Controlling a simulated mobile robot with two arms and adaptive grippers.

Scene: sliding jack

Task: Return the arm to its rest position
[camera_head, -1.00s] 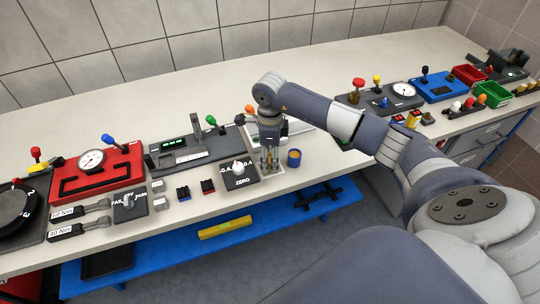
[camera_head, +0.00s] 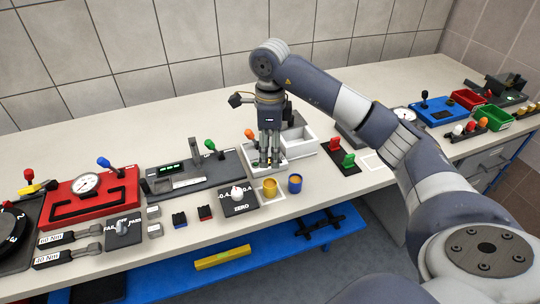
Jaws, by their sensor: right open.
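My right arm reaches in from the right, over the bench (camera_head: 330,185). Whether the fingertips touch the tray cannot be told. My left gripper is not in view.
Left of the gripper are a black fixture with a green-knobbed lever (camera_head: 195,170), a ZERO dial box (camera_head: 239,201) and a red gauge panel (camera_head: 92,198). A blue shelf (camera_head: 170,264) lies below the bench front.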

